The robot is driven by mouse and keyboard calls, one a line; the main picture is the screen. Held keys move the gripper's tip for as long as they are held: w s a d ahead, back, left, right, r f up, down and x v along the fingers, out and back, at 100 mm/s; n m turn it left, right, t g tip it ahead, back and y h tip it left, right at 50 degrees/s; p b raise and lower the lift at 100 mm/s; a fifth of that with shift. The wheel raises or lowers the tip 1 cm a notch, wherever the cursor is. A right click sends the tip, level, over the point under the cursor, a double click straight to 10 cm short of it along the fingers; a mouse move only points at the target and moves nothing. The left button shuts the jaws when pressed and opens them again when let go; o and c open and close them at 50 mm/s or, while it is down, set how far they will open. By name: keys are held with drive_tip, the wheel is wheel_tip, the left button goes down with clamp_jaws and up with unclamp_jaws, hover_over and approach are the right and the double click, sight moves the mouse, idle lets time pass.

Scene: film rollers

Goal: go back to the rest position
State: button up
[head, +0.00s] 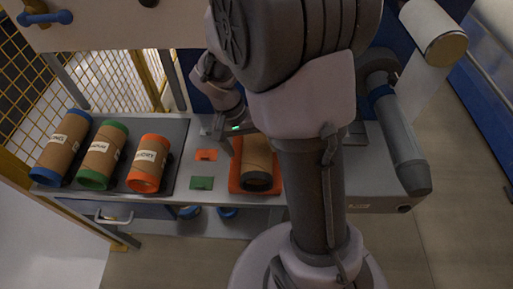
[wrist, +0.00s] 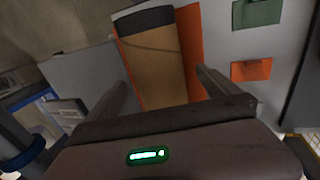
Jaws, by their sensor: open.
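My gripper (wrist: 163,78) is open in the wrist view, its two fingers spread apart with nothing held. A brown cardboard roller (wrist: 155,62) with a dark end band lies on an orange mat (wrist: 188,30), beyond and between the fingers in that view. In the head view my gripper (head: 240,138), with a green light, is just behind and above the same roller (head: 257,158) on the orange mat (head: 236,181). My arm hides part of the bench to the right. Whether the fingers touch the roller cannot be told.
Three labelled rollers, blue-ended (head: 62,148), green-ended (head: 102,155) and orange-ended (head: 150,163), lie on a dark tray (head: 181,140) at left. An orange card (head: 206,155) and a green card (head: 202,183) lie between.

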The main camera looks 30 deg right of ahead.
drive_tip(key=s+p+v, duration=0.2)
drive_tip(key=p+v, duration=0.3)
drive_tip(key=v, duration=0.8)
drive_tip(key=s+a+r+n+t+y, duration=0.2)
drive_tip(key=s+a+r+t+y, duration=0.2)
drive_tip(key=s+a+r+t, duration=0.3)
drive_tip(key=s+a+r, duration=0.3)
drive_tip(key=s, duration=0.2)
drive_tip(key=shift+s+r+t+y, duration=0.15)
drive_tip(key=shift+r+t+y, duration=0.15)
drive_tip(key=shift+r, duration=0.1)
